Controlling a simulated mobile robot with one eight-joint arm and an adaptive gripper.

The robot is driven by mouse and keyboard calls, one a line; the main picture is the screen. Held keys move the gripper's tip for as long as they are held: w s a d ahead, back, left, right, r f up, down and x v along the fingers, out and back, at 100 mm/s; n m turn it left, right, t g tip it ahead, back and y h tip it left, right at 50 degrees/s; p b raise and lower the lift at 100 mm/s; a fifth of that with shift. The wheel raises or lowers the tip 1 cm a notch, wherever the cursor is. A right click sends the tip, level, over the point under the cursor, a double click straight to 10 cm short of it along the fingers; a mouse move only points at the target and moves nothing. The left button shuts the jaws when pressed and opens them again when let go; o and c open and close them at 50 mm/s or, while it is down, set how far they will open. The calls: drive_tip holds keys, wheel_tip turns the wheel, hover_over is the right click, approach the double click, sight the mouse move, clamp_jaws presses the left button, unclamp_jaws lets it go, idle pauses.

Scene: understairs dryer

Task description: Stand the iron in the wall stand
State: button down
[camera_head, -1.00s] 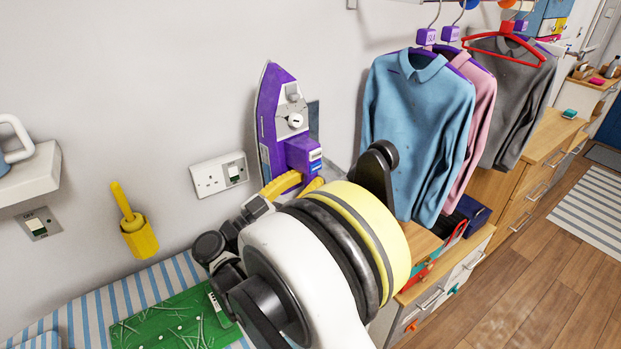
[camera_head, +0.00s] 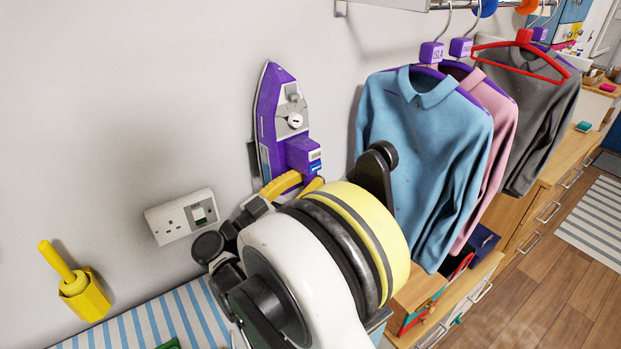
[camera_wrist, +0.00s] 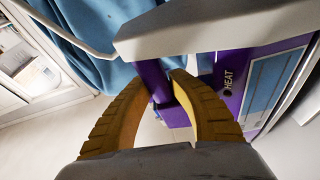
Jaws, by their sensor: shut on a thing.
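The purple iron (camera_head: 278,115) is upright in the head view, its pointed tip up and its grey soleplate edge to the left. My gripper (camera_head: 297,184) is below it, its yellow fingers shut on the iron. In the wrist view the fingers (camera_wrist: 162,82) close around a purple bar of the iron (camera_wrist: 238,78), beside a "HEAT" marking. A dark grey edge (camera_head: 252,158) on the wall shows just left of the iron and looks like part of the wall stand. The iron hides the rest, and I cannot tell whether they touch.
A blue shirt (camera_head: 425,150) hangs close on the right, with pink and grey ones beyond it. A white wall socket (camera_head: 181,215) is at lower left. A yellow holder (camera_head: 85,298) is farther left. A striped surface (camera_head: 165,322) lies below. The wall above the iron is bare.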

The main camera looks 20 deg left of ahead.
drive_tip(key=m+g+h, duration=0.1)
drive_tip(key=m+h+b, duration=0.1)
drive_tip(key=shift+s+a+f+m+g, duration=0.1)
drive_tip(key=shift+a+f+m+g, duration=0.1)
drive_tip(key=shift+f+m+g, duration=0.15)
drive_tip(key=shift+f+b, duration=2.1)
drive_tip(key=shift+f, duration=0.45)
drive_tip(key=shift+f+b, duration=0.5)
drive_tip(key=shift+f, duration=0.1)
drive_tip(key=c, duration=1.2)
unclamp_jaws()
drive_tip(key=shift+d, duration=0.1)
